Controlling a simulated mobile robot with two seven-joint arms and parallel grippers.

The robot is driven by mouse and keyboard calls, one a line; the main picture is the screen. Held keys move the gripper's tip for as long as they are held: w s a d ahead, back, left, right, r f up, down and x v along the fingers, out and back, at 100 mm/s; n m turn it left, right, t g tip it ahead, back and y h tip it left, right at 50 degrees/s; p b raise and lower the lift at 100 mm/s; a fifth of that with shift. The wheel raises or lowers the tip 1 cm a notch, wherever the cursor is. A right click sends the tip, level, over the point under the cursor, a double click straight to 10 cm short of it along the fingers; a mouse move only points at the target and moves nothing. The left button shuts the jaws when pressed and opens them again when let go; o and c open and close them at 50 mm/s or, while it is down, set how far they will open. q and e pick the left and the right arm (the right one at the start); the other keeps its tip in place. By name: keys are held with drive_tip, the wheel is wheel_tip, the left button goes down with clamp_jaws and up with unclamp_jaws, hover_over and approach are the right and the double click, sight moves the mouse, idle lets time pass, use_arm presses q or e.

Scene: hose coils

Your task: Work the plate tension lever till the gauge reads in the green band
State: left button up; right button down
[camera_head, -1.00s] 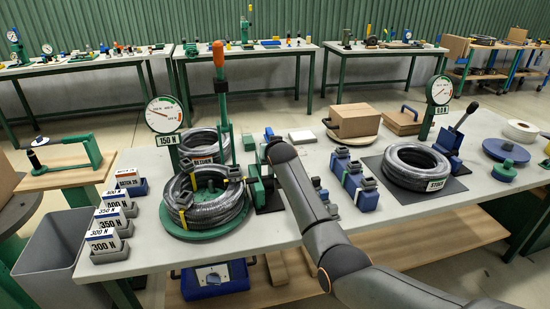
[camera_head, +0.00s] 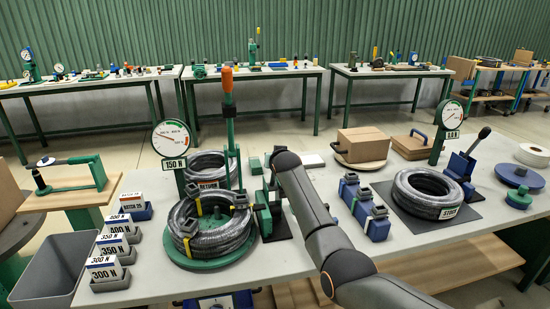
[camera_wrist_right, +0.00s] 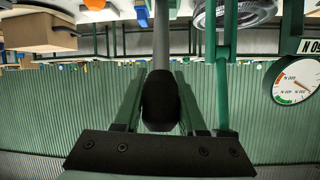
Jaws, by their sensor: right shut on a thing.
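My right gripper (camera_wrist_right: 160,78) has its two green fingers on either side of a black knob (camera_wrist_right: 160,103) on a grey lever shaft (camera_wrist_right: 161,45), shut on it. In the head view my arm hides this lever, beside the green block (camera_head: 262,212) right of the left coil stand. The left gauge (camera_head: 173,138) has a plate reading 150 N. Its needle points to the left, outside the green band at the upper right of the dial. The gauge also shows upside down in the wrist view (camera_wrist_right: 297,81). My left gripper is not in view.
Black hose coils (camera_head: 212,236) lie on a green round plate (camera_head: 205,263), beside a green post with an orange grip (camera_head: 227,79). To the right stand another coil (camera_head: 428,190), a second gauge (camera_head: 450,111) and a blue lever unit (camera_head: 460,166).

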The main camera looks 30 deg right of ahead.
drive_tip(key=shift+s+a+f, duration=0.1)
drive_tip(key=shift+f, duration=0.35)
drive_tip(key=c, duration=0.9)
unclamp_jaws()
drive_tip(key=shift+c, duration=0.2)
drive_tip(key=o, duration=0.3)
drive_tip(key=shift+w+f, duration=0.15)
drive_tip(key=shift+w, duration=0.1)
drive_tip(key=shift+o, duration=0.7)
drive_tip(key=shift+s+r, duration=0.1)
drive_tip(key=shift+r, duration=0.15)
drive_tip(key=shift+v, duration=0.8)
drive_tip(key=v, duration=1.1)
drive_tip(key=shift+r, duration=0.1)
